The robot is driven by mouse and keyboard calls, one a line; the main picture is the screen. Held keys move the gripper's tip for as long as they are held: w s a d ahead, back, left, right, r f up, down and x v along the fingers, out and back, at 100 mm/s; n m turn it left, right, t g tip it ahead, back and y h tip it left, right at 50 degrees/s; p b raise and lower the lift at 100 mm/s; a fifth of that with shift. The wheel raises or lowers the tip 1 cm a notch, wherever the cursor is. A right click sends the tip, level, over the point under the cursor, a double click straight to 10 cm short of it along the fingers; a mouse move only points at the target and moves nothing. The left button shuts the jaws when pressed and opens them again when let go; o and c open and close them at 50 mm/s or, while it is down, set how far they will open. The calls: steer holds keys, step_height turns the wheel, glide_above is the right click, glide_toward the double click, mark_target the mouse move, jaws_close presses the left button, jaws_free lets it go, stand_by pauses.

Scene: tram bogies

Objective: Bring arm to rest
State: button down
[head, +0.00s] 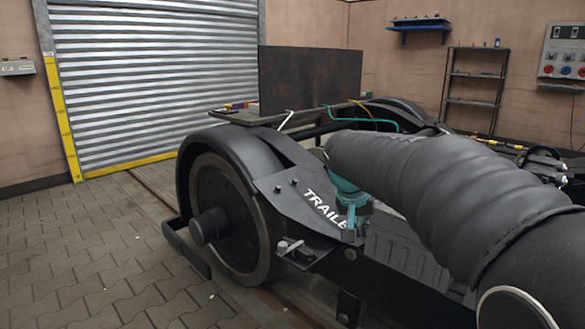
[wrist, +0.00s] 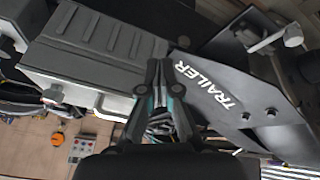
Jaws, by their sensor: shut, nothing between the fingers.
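My arm, in a ribbed black sleeve, reaches across the right half of the head view, in front of the bogie (head: 290,180). In the wrist view my gripper (wrist: 160,64) is shut, with its fingertips together and nothing seen between them. It shows between a ribbed grey box (wrist: 100,45) and a dark plate marked TRAILER (wrist: 215,90). I cannot tell whether the fingertips touch either one.
The bogie's large wheel (head: 225,215) stands at the near left, and a dark upright panel (head: 310,80) rises behind it. A shelf rack (head: 475,90) and a control panel (head: 563,50) are at the back right. Paved floor (head: 85,250) is clear at left.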

steer(key=s+n+t+y+p, duration=0.1)
steer(key=s+n+y+p, duration=0.2)
steer(key=s, duration=2.5)
steer(key=p, duration=0.3)
steer(key=shift+a+f, duration=0.25)
